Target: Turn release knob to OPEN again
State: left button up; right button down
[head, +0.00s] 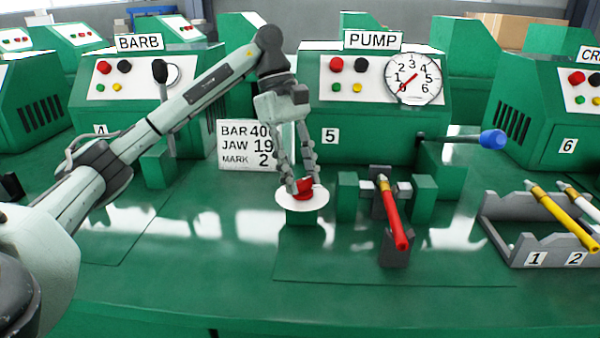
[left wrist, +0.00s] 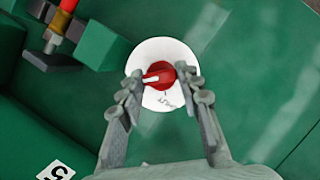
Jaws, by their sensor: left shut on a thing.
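The red release knob (head: 304,186) sits on a round white plate (head: 290,200) on a green block in front of the PUMP machine. My left gripper (head: 305,184) comes down from above and is shut on the knob. In the left wrist view its fingers lie at both sides of the knob (left wrist: 159,74). A white pointer bar on the knob points left there. Small lettering on the plate beside the knob looks like SHUT; any other lettering is hidden or unreadable. My right gripper is out of view.
Right of the knob, a red-handled tool (head: 391,212) lies between green blocks. A blue-tipped lever (head: 493,139) sticks out behind it. A grey rack (head: 500,237) holds yellow and white tools. A BAR/JAW/MARK sign (head: 247,146) stands left of the gripper. The front bench is clear.

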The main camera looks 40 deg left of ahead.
pick_arm(q)
jog(key=o, duration=1.2)
jog(key=shift+c, duration=0.2)
jog(key=v, duration=1.2)
